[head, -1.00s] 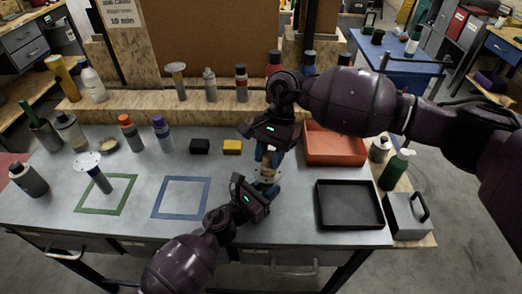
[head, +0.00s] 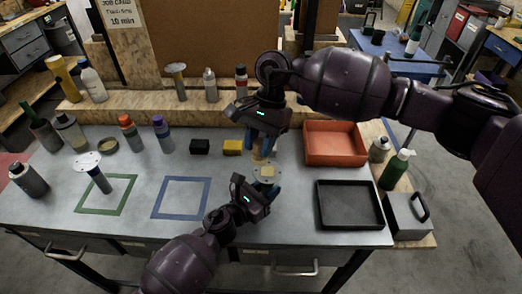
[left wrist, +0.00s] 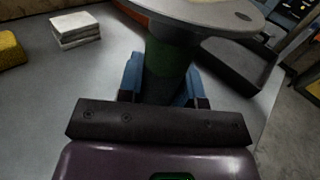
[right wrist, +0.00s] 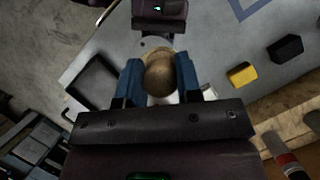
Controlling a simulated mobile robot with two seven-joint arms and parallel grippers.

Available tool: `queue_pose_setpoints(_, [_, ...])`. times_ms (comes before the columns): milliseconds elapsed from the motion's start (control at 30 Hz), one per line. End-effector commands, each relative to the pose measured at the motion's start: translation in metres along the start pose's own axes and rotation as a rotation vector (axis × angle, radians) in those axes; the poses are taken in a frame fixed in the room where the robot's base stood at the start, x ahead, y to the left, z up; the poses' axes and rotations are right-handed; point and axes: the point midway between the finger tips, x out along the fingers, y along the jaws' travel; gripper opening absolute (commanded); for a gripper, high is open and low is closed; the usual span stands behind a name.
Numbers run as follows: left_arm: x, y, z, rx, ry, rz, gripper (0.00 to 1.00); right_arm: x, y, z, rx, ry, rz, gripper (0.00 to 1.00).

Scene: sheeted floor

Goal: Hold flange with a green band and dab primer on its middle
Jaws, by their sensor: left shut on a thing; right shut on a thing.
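My left gripper (head: 257,188) is shut on the neck of a grey flange, whose round plate (head: 265,174) faces up. The left wrist view shows the plate (left wrist: 205,12) above a dark green band (left wrist: 168,58) between the blue fingers. A cream patch shows on the plate's middle in the head view. My right gripper (head: 264,141) is shut on a wooden dauber (head: 259,152), just above and behind the plate. Its round tan knob (right wrist: 160,75) shows between the fingers in the right wrist view. The dauber's lower end is hard to make out.
Another flange (head: 87,161) stands in the green outlined square; the blue square (head: 181,198) is empty. A black block (head: 200,147) and yellow block (head: 232,147) lie behind my left gripper. A red tray (head: 335,143) and black tray (head: 349,205) are at right. Several bottles stand left.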

Motion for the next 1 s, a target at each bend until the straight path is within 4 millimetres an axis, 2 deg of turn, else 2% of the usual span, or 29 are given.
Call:
queue_pose_setpoints(433, [0.000, 0.000, 0.000, 0.000, 0.000, 0.000, 0.03, -0.036, 0.000, 0.015, -0.001, 0.000, -0.001, 0.10])
queue_pose_setpoints(967, [0.000, 0.000, 0.000, 0.000, 0.000, 0.000, 0.03, -0.039, 0.000, 0.016, 0.000, 0.000, 0.000, 0.10])
queue_pose_setpoints(1000, [0.000, 0.000, 0.001, 0.000, -0.001, 0.000, 0.36, -0.039, 0.000, 0.016, 0.000, 0.000, 0.000, 0.10])
